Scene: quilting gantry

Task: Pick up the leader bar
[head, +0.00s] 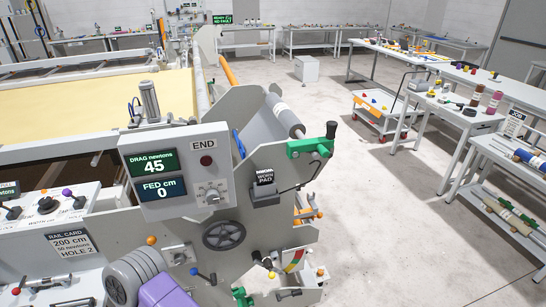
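I cannot tell for certain which thing is the leader bar. A long blue bar or roll (529,158) with a pale band lies on the top of the rack at the right edge, partly cut off by the frame. A grey roll (270,122) with a white end sits slanted in the end of the quilting gantry, behind a green clamp (310,147) with a black knob.
The gantry's control panel (180,165) reads drag 45 newtons and fed 0 cm. Rolls (497,205) lie on the rack's lower shelf (505,234). A red-wheeled cart (384,124) stands farther back. The floor (400,230) between gantry and rack is clear.

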